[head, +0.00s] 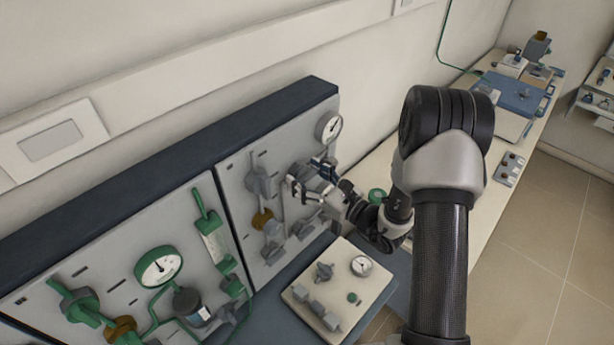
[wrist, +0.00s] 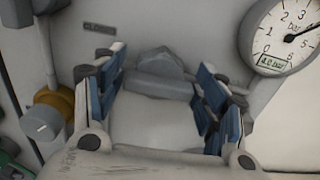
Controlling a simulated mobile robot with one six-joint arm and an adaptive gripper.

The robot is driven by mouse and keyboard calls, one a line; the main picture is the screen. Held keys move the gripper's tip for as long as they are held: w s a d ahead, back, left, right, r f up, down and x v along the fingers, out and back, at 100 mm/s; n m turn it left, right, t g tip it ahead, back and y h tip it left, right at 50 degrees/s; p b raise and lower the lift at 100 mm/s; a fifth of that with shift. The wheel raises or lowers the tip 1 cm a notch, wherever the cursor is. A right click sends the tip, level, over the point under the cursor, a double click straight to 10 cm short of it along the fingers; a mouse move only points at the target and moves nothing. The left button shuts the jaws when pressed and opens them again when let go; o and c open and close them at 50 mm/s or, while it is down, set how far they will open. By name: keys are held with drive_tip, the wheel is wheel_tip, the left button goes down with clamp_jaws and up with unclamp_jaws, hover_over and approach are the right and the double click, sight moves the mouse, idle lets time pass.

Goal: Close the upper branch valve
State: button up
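A grey valve handle (wrist: 160,86), seemingly the upper branch valve, sits on the grey panel straight ahead in the wrist view. Its bar lies roughly crosswise, below a hub. A label reading "CLOSED" (wrist: 100,27) is up and left of it. My gripper (wrist: 163,74) is open, with one blue-padded finger on each side of the handle. I cannot tell whether a pad touches it. In the head view my gripper (head: 310,178) is at the right panel (head: 235,190) and hides most of this valve.
A pressure gauge (wrist: 289,40) is close on the right, with its needle near 4. A valve with a brass-coloured part (wrist: 50,115) is on the left. Below the panel stands a pale box (head: 335,290) with knobs and a dial. A green-piped panel (head: 140,260) is further left.

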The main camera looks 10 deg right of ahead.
drive_tip(key=c, duration=0.7)
drive_tip(key=shift+f+b, duration=0.1)
drive_tip(key=shift+b, duration=0.3)
drive_tip(key=n+b, duration=0.3)
drive_tip(key=shift+f+b, duration=0.1)
drive_tip(key=shift+b, duration=0.2)
drive_tip(key=n+b, duration=0.3)
drive_tip(key=b, duration=0.2)
drive_tip(key=shift+s+f+n, duration=0.1)
drive_tip(key=shift+n, duration=0.2)
drive_tip(key=n+b, duration=0.3)
drive_tip(key=b, duration=0.3)
drive_tip(key=shift+a+f+n, duration=0.1)
drive_tip(key=shift+n, duration=0.3)
drive_tip(key=n+b, duration=0.3)
drive_tip(key=b, duration=0.3)
drive_tip(key=shift+n+b, duration=0.3)
drive_tip(key=shift+b, duration=0.1)
drive_tip(key=n+b, duration=0.3)
drive_tip(key=b, duration=0.1)
drive_tip(key=shift+n, duration=0.4)
drive_tip(key=shift+r, duration=0.2)
